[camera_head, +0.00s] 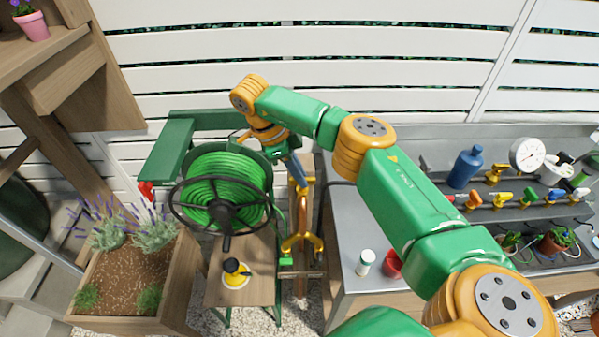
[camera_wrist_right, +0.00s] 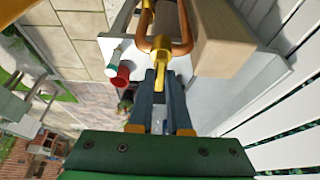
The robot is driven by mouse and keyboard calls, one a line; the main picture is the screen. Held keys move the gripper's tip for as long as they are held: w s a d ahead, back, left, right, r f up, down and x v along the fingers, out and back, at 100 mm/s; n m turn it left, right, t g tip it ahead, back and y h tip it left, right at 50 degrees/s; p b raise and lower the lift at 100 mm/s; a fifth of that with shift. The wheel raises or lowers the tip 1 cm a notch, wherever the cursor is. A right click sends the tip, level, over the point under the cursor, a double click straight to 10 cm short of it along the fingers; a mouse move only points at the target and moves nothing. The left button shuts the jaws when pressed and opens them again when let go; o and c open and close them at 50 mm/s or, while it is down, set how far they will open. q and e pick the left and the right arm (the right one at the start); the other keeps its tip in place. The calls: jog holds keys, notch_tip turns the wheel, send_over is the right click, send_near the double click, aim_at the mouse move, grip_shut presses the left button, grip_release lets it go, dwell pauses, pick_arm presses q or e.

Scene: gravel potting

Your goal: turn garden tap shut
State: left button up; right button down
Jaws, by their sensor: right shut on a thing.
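My right gripper (camera_head: 297,178) reaches down from above at the wooden post beside the hose reel. In the right wrist view its two dark blue fingers (camera_wrist_right: 163,104) are shut on a brass part of the garden tap (camera_wrist_right: 160,52). A copper-coloured pipe (camera_wrist_right: 183,35) bends around behind the tap. In the head view a yellow brass fitting (camera_head: 302,241) shows on the post below the fingers, and my wrist hides part of the upper post. I cannot tell how far the tap is turned. My left gripper is not in view.
A green hose reel (camera_head: 215,190) with a dark wheel stands left of the post. A grey bench (camera_head: 350,225) on the right carries a white bottle (camera_head: 366,258), a red cup (camera_head: 391,265) and several taps. A lavender planter (camera_head: 130,285) stands at lower left.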

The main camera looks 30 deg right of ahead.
jog(key=c, duration=0.9)
grip_release()
jog(key=shift+o, duration=0.2)
jog(key=shift+w+a+r, duration=0.1)
jog(key=shift+r, duration=0.1)
jog(key=v, duration=0.6)
jog(key=shift+r, duration=0.4)
jog(key=shift+f, duration=0.1)
